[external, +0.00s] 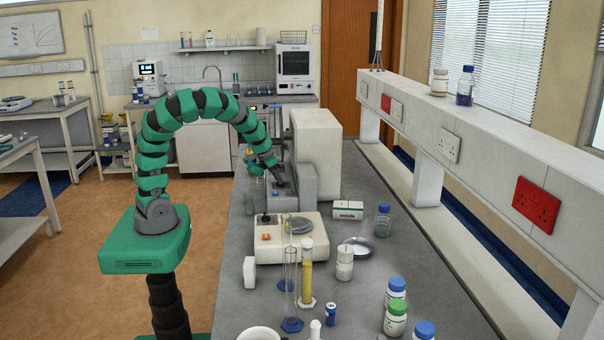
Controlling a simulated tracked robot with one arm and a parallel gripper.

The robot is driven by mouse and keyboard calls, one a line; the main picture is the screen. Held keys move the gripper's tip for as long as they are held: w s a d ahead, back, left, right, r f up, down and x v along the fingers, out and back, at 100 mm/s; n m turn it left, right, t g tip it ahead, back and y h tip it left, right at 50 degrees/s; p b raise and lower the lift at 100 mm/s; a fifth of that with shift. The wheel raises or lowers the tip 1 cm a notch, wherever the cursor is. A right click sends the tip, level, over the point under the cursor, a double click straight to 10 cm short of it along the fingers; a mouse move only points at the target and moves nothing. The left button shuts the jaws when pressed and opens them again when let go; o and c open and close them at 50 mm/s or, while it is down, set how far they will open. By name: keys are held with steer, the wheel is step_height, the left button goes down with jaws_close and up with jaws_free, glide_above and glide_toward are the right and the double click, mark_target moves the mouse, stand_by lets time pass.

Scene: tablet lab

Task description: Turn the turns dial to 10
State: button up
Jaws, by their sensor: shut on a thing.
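My arm arches over from the left, and my gripper (279,182) is at the front of a grey and white bench instrument (303,178). The gripper points down and to the right, against the instrument's lower grey part. The jaws are small and dark here. They are shut at the place where the turns dial appears to be. The dial itself is hidden by the gripper, and its setting cannot be read.
A cream device with a round grey plate (298,225) stands nearer on the bench (372,300). Glass cylinders, including a yellow-filled one (306,272), and several capped bottles (396,318) crowd the near end. A raised shelf runs along the right.

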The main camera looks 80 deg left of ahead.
steer(key=o, duration=1)
steer(key=v, duration=1.3)
steer(key=shift+r+p, duration=0.3)
